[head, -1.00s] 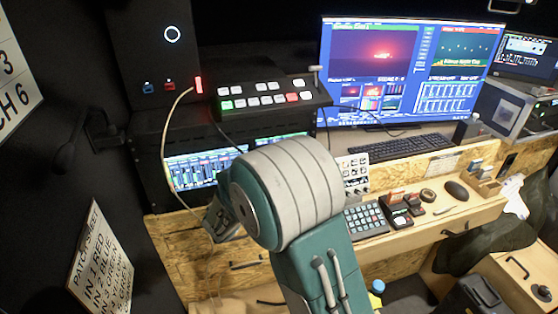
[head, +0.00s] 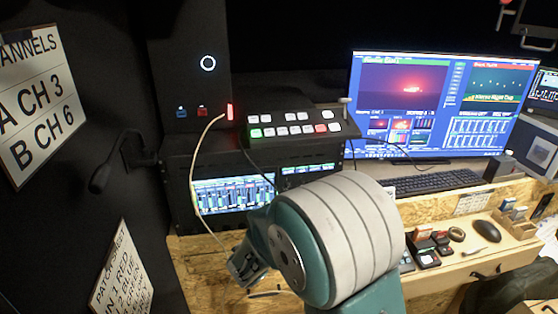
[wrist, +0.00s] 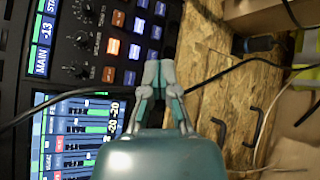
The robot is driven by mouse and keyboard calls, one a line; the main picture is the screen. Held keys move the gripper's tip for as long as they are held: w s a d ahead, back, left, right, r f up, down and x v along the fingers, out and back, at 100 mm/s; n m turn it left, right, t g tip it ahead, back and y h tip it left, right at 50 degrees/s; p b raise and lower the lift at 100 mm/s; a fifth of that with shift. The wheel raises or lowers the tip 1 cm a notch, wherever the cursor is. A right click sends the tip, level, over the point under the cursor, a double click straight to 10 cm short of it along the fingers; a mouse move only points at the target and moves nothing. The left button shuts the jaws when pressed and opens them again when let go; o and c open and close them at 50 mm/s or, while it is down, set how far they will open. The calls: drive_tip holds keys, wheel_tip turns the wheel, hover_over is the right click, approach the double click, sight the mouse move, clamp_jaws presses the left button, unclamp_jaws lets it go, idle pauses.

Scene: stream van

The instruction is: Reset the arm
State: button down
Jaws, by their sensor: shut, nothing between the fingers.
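My arm, teal with a pale grey ribbed joint, fills the lower middle of the head view. My gripper (head: 246,268) hangs left of that joint, in front of the wooden desk front and below the rack screen. In the wrist view my gripper (wrist: 158,75) has its fingertips together with nothing between them. Behind the fingers there are a rack panel with buttons (wrist: 130,40) on the left and a chipboard face (wrist: 215,95) on the right. I cannot tell the exact gap between the fingertips and the panel.
A yellowish cable (head: 193,165) hangs from a red-lit port past the rack mixer screen (head: 235,193). A dark cable (wrist: 215,78) crosses behind my fingers. A microphone (head: 102,177) juts from the left wall.

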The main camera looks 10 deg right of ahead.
drive_tip(key=s+d+r+m+g+y, duration=0.1)
drive_tip(key=s+d+r+m+g, duration=0.3)
drive_tip(key=s, duration=0.4)
drive_tip(key=s+d+r+m+g+y, duration=0.1)
drive_tip(key=s+d+r+m+g, duration=0.2)
drive_tip(key=s+m, duration=0.35)
drive_tip(key=s+a+r+m+t+y, duration=0.1)
drive_tip(key=s+a+r+m+y, duration=0.1)
drive_tip(key=s, duration=0.4)
drive_tip(key=s+a+r+m+t+y, duration=0.1)
drive_tip(key=s+a+r+m+y, duration=0.1)
drive_tip(key=s+a+y, duration=0.3)
drive_tip(key=shift+s+a+y, duration=0.15)
drive_tip(key=shift+s+y, duration=0.7)
drive_tip(key=shift+y, duration=0.15)
